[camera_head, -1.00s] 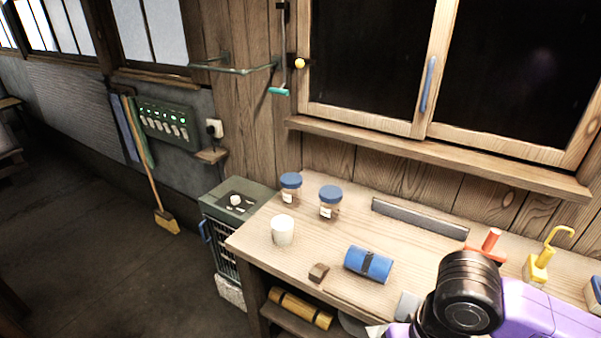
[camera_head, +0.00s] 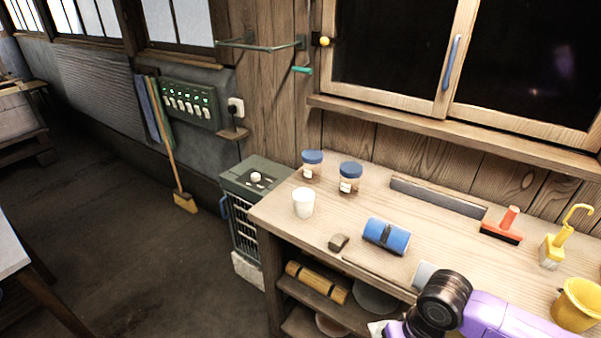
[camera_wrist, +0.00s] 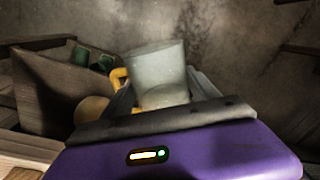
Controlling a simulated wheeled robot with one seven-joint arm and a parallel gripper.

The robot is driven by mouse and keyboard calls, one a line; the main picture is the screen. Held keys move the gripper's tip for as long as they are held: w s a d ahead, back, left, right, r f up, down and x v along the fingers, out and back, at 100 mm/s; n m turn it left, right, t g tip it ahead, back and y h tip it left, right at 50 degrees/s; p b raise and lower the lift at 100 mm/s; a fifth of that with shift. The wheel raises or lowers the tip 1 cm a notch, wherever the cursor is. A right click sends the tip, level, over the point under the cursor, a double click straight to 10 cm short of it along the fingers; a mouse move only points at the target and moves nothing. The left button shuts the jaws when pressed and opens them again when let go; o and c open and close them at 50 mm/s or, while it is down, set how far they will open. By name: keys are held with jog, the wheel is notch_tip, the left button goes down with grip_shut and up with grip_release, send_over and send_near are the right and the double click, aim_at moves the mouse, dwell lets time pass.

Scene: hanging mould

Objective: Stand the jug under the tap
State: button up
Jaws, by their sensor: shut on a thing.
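In the wrist view, my gripper (camera_wrist: 165,98) is shut on a pale grey, cup-like vessel that I take to be the jug (camera_wrist: 155,62). The jug stands up between the two dark fingers, with a yellow part, perhaps its handle, at its left side. Its lower part is hidden by the fingers and my purple gripper body. In the head view my purple and black arm is at the bottom right, over the front of the bench, and the gripper's fingers are not clear there. I cannot make out a tap in either view.
The wooden bench (camera_head: 350,215) bears a white cup (camera_head: 304,203), two blue-lidded jars (camera_head: 350,177), a blue roll (camera_head: 386,237), a red-handled tool (camera_head: 502,226) and a yellow bucket (camera_head: 577,304). A green heater-like box (camera_head: 255,180) stands left of it. Floor further left is open.

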jog(key=shift+s+a+f, duration=0.2)
jog(key=shift+s+f, duration=0.1)
jog(key=shift+f, duration=0.35)
jog(key=shift+s+a+f, duration=0.2)
jog(key=shift+s+f, duration=0.05)
jog(key=shift+f, duration=0.35)
jog(key=shift+a, duration=0.15)
